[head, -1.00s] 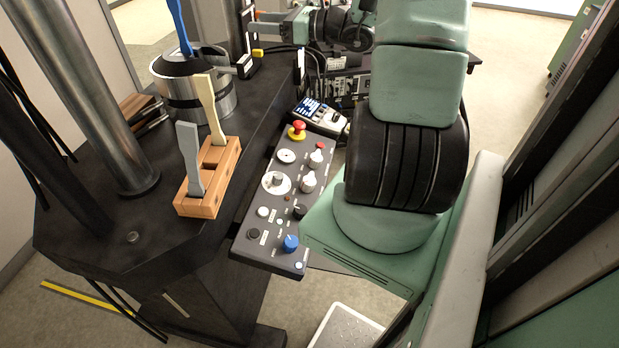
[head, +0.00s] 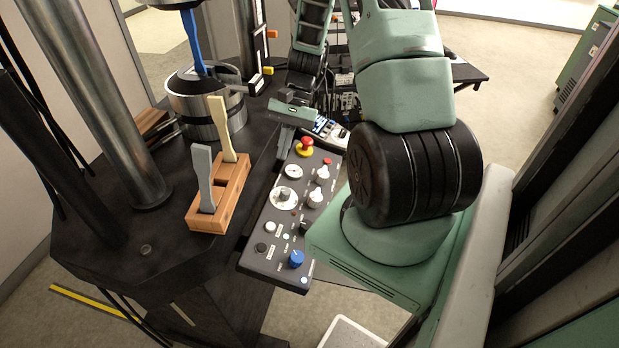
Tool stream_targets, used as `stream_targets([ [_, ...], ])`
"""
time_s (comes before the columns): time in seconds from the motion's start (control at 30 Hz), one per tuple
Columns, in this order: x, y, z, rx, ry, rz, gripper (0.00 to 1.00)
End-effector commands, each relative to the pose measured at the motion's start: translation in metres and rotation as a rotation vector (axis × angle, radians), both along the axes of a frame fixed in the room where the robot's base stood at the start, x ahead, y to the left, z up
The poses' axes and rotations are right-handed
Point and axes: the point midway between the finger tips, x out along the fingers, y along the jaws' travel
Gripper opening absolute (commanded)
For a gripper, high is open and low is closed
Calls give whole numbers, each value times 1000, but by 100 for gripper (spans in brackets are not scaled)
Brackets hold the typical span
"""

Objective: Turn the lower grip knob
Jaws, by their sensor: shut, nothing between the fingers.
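A dark control panel (head: 262,255) slopes along the table's right edge. It carries a blue knob (head: 296,259) near its front end, a small black knob (head: 304,228), two white knobs, an upper one (head: 321,173) and a lower one (head: 315,196), and a large white dial (head: 284,196). The labels are too small to read, so I cannot tell which knob is the lower grip knob. My gripper (head: 283,143) is shut and empty at the panel's far end, left of the red emergency button (head: 305,147). It appears apart from the knobs.
A wooden block (head: 205,218) holding a grey and a cream specimen stands on the black table (head: 130,245) left of the panel. Behind it is a round metal fixture (head: 205,102) with a blue specimen above. A metal column (head: 100,100) rises at left. A handheld display (head: 330,130) lies beyond the panel.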

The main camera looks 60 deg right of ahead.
Motion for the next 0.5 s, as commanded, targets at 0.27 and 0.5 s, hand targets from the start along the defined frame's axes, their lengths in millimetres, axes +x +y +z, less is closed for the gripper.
stream_targets([
  [0.27,8,-43,-39,-304,-132,828,0],
  [0.5,30,-57,-49,-385,-213,1161,0],
])
